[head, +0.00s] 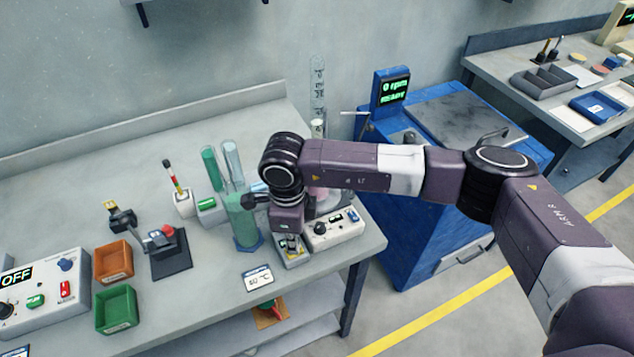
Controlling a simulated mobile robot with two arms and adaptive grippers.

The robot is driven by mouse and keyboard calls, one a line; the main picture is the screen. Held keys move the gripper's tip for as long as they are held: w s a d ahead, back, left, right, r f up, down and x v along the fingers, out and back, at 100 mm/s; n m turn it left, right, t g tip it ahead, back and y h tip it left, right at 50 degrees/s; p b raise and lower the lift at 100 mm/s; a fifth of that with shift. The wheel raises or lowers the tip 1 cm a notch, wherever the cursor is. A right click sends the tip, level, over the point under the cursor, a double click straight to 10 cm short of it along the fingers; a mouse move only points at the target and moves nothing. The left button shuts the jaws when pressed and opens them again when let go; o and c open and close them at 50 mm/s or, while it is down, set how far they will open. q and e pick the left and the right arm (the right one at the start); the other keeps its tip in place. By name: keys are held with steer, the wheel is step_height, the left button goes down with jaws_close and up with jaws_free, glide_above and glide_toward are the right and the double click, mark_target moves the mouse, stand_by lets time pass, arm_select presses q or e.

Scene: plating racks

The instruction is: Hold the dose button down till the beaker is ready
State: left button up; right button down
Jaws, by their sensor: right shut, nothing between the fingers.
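My right gripper (293,247) is shut and empty, pointing down over a small grey box (292,262) at the front right of the bench. Its fingertips are at the top of the box; any dose button there is hidden beneath them, so I cannot tell whether it is pressed. A glass vessel with pinkish contents (319,193), perhaps the beaker, stands behind my arm and is mostly hidden. Beside the small box is a white control box (335,229) with a black knob. My left gripper is out of view.
A green-filled cylinder (243,222) stands close left of my gripper. A white card (258,279) lies in front. Orange (113,262) and green (116,309) bins and a control box reading OFF (45,292) are at left. A blue machine (420,205) stands right.

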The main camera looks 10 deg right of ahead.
step_height(320, 180, up, 7)
steer(key=shift+f+p, duration=0.1)
steer(key=shift+p, duration=1)
